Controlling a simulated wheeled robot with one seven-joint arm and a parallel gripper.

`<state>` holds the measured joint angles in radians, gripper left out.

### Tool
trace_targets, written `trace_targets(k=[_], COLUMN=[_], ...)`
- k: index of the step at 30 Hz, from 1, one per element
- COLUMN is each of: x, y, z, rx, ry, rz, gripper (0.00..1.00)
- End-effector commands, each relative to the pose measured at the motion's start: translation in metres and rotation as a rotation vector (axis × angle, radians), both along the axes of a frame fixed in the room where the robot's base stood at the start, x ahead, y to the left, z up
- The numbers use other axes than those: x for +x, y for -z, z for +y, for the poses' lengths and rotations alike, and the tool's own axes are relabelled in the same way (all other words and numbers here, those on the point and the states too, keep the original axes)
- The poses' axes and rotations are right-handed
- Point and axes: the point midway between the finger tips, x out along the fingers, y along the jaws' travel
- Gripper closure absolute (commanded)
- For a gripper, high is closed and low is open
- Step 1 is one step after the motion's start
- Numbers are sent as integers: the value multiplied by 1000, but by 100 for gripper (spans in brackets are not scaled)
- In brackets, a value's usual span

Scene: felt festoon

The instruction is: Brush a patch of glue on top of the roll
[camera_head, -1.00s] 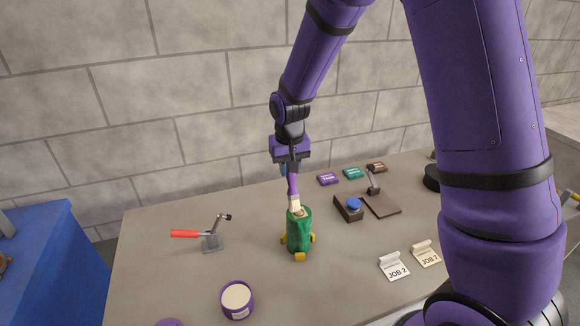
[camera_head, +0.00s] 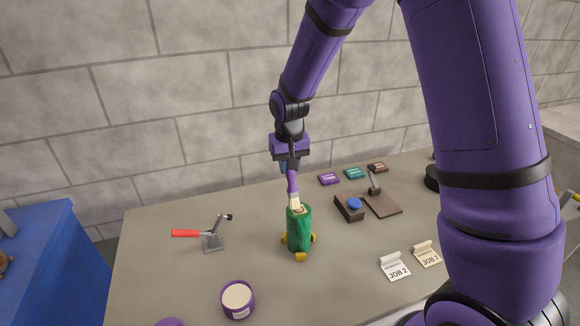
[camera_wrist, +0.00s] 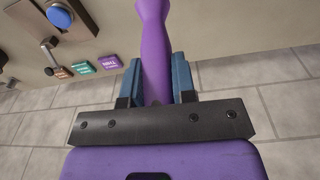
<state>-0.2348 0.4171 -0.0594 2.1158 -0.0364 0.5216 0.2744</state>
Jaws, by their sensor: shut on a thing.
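The green roll (camera_head: 300,234) stands upright on the table between yellow feet (camera_head: 300,257). My gripper (camera_head: 291,171) is above it, shut on the purple handle of a brush (camera_head: 292,184). The brush points down, and its pale bristles (camera_head: 295,203) are at the roll's top end. I cannot tell how firmly they touch. A pale patch shows beside the bristles on the top. In the wrist view the brush handle (camera_wrist: 154,40) sits between the blue fingers; the bristles and roll are out of that view. An open purple glue pot (camera_head: 237,300) with cream content stands at the front.
A blue-button box (camera_head: 349,207), a brown plate with a lever (camera_head: 382,205) and small coloured boxes (camera_head: 354,173) are to the right. Cards (camera_head: 394,267) stand at the front right. A stone wall is behind.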

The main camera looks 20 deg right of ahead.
Motion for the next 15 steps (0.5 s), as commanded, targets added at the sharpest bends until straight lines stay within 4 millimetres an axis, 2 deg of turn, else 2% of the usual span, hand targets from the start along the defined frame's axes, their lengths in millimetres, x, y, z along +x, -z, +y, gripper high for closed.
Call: trace_targets(k=[5,15], x=[0,-18], y=[0,-2], z=[0,0], rx=[0,0], ry=[0,1], rz=[0,0], gripper=[99,99])
